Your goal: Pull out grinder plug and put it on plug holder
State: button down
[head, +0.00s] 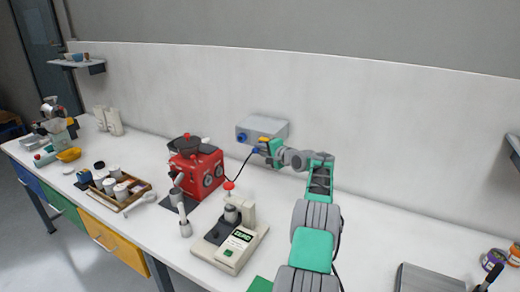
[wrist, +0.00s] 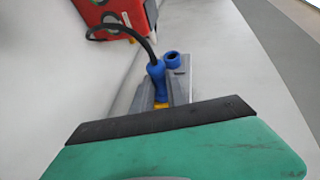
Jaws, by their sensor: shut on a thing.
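The grinder plug is blue with a black cable and shows in the wrist view (wrist: 157,80) and, small, in the head view (head: 256,150). My gripper (head: 264,147) is shut on it in front of the wall box; a yellow fingertip (wrist: 161,105) shows at the plug's base. Whether the plug sits in a socket or is free is hidden. A blue round fitting with a dark hole (wrist: 172,60) is beside the plug in the wrist view; I cannot tell if it is the plug holder. The cable runs to the red grinder (head: 196,165).
The grey box (head: 262,128) is on the wall behind the bench. A scale-like device (head: 229,248) stands at the front of the white bench, left of my arm. A wooden tray (head: 133,199) with white jars is farther left.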

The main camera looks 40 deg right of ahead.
jog(key=c, duration=1.3)
grip_release()
jog(key=shift+d, duration=0.1)
jog(key=shift+o, duration=0.2)
jog(key=b+v, duration=0.3)
jog(key=v, duration=0.4)
jog(key=shift+s, duration=0.4)
